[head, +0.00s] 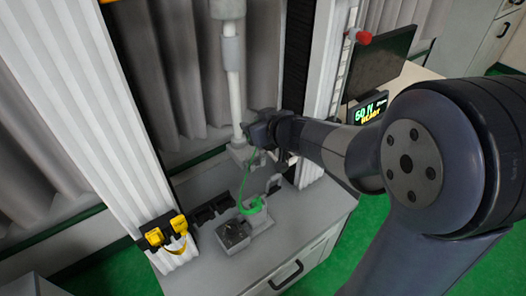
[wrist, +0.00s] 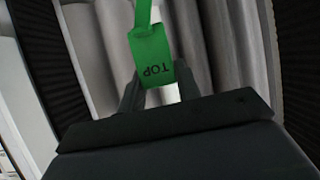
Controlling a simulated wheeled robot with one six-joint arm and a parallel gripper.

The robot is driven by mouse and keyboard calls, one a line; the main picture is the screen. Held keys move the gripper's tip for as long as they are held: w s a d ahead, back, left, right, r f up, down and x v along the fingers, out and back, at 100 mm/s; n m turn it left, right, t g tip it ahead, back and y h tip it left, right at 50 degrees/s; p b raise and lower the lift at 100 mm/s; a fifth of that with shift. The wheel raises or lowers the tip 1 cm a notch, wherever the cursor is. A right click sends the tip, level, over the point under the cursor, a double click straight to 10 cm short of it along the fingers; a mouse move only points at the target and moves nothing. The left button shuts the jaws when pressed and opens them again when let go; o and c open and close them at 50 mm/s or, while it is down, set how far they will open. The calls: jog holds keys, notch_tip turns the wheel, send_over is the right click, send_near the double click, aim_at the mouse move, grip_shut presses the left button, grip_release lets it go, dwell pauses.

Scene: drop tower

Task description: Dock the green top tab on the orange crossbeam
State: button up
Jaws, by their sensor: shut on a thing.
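The green top tab (wrist: 152,55), marked "TOP", sits upside down between the fingers of my gripper (wrist: 157,80) in the wrist view. My gripper (head: 250,136) is shut on it, beside the lower end of a pale vertical rod (head: 234,90) in the head view. A thin green strap (head: 244,180) hangs from my gripper to a green piece (head: 250,205) on the grey fixture below. I cannot make out an orange crossbeam in either view. Whether the tab touches the rod's end is hidden.
A dark-topped block (head: 233,236) stands on the grey bench (head: 200,275) by the fixture. A black holder with yellow parts (head: 165,232) is at the left upright (head: 100,120). The right upright (head: 325,80) and a lit display (head: 369,107) stand close to my arm.

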notch_tip(320, 180, down, 10)
jog(key=b, duration=0.5)
jog(key=shift+r, duration=0.25)
jog(key=shift+f, duration=0.2)
jog(key=o, duration=1)
jog(key=shift+c, duration=0.2)
jog(key=shift+s+d+r, duration=0.15)
jog(key=shift+s+r, duration=0.1)
jog(key=shift+r, duration=0.15)
jog(key=p+v, duration=0.3)
jog(key=v, duration=0.8)
jog(key=shift+s, duration=0.2)
